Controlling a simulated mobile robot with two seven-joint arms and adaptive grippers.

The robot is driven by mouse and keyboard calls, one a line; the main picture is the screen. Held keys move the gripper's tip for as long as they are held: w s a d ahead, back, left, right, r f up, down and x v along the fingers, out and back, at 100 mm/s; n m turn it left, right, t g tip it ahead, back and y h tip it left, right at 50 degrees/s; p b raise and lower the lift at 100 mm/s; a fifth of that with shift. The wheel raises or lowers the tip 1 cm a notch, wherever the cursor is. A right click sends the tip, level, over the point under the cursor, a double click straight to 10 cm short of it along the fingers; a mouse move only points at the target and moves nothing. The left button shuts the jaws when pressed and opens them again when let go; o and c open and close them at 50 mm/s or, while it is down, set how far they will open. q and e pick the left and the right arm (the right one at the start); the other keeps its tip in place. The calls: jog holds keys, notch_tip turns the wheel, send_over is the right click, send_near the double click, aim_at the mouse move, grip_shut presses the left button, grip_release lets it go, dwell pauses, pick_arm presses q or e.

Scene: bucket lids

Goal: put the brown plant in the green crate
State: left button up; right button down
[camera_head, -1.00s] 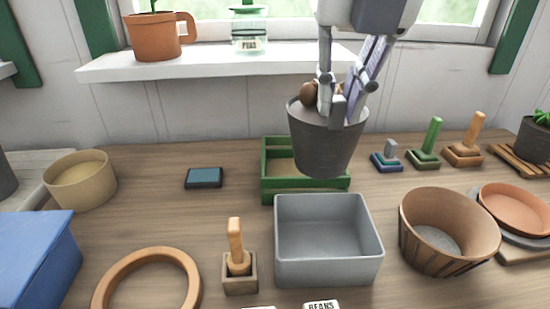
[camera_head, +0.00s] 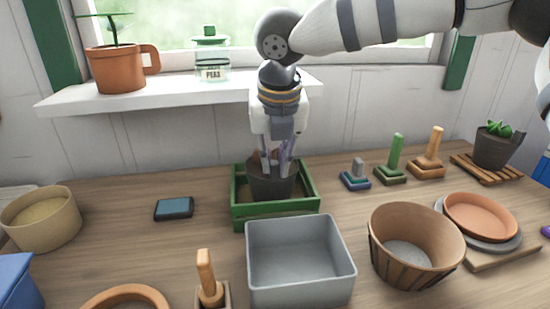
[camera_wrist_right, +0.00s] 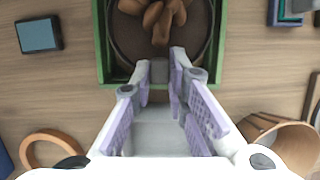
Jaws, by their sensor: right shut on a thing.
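The brown plant is in a dark grey pot (camera_head: 271,184), with its rounded brown tops (camera_wrist_right: 158,16) showing in the wrist view. The pot is inside the walls of the green crate (camera_head: 277,209) and looks upright. Whether its base touches the crate floor is hidden. The crate's green edge also shows in the wrist view (camera_wrist_right: 101,45). My right gripper (camera_head: 277,166) points down from above and is shut on the near side of the pot's rim. My left gripper is not in view.
A grey bin (camera_head: 300,262) stands just in front of the crate. A brown ribbed tub (camera_head: 415,245) is at right, with small peg stands (camera_head: 391,172) behind it. A blue-topped box (camera_head: 174,208) lies left of the crate. The window shelf (camera_head: 180,92) is behind.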

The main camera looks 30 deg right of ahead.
jog(key=shift+r, duration=0.1)
jog(key=c, duration=1.6)
grip_release()
jog(key=shift+o, duration=0.2)
jog(key=v, duration=1.2)
jog(key=shift+s+a, duration=0.1)
